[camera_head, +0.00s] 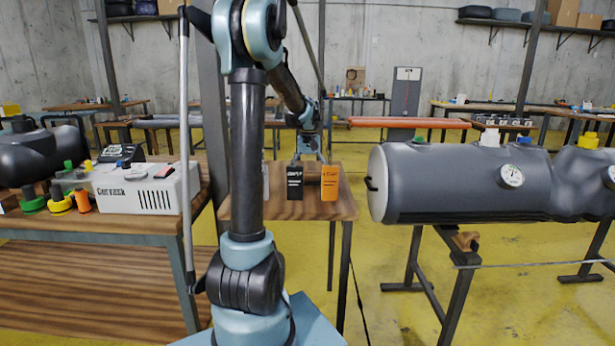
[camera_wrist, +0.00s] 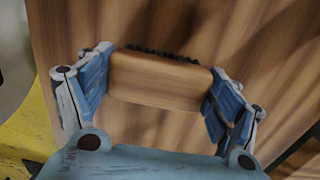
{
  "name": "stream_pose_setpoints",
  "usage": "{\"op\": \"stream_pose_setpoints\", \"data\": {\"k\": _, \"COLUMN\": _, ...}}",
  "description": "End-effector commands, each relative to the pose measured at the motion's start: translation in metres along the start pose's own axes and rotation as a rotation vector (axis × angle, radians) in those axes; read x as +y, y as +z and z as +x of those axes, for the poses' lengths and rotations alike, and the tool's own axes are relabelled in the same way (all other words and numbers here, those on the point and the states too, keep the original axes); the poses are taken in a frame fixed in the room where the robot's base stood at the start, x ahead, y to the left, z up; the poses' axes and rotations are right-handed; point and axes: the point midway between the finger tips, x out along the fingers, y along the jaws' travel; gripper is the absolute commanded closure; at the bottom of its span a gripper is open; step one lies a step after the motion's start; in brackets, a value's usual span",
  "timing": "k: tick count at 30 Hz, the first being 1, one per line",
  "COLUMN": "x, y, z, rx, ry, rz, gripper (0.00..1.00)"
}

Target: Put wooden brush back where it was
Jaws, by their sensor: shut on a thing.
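The wooden brush (camera_wrist: 160,80), a light brown block with dark bristles along its far edge, sits between the two blue fingers of my gripper (camera_wrist: 161,84) in the wrist view. My gripper is shut on the brush, with a finger at each end. Below it is the wooden top of a small table (camera_wrist: 230,30). In the head view my gripper (camera_head: 308,155) is over the far part of this small table (camera_head: 255,211), behind a black box and an orange box. The brush is hard to make out there. I cannot tell whether it touches the tabletop.
The black box (camera_head: 295,183) and orange box (camera_head: 330,183) stand upright on the small table. A left workbench (camera_head: 150,222) holds a white Gervask device (camera_head: 148,189). Yellow floor (camera_head: 400,310) shows between them.

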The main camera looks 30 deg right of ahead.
Motion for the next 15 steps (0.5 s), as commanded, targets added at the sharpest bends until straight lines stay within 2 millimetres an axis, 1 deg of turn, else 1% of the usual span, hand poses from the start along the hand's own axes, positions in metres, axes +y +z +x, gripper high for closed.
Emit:
{"op": "stream_pose_setpoints", "data": {"k": 1, "x": 0.0001, "y": -0.0001, "z": 0.0010, "rx": 0.000, "ry": 0.000, "rz": 0.000, "gripper": 0.15}}
{"op": "stream_pose_setpoints", "data": {"k": 3, "x": 0.0001, "y": -0.0001, "z": 0.0006, "rx": 0.000, "ry": 0.000, "rz": 0.000, "gripper": 0.00}}
{"op": "stream_pose_setpoints", "data": {"k": 15, "x": 0.0001, "y": 0.0000, "z": 0.0004, "rx": 0.000, "ry": 0.000, "rz": 0.000, "gripper": 0.00}}
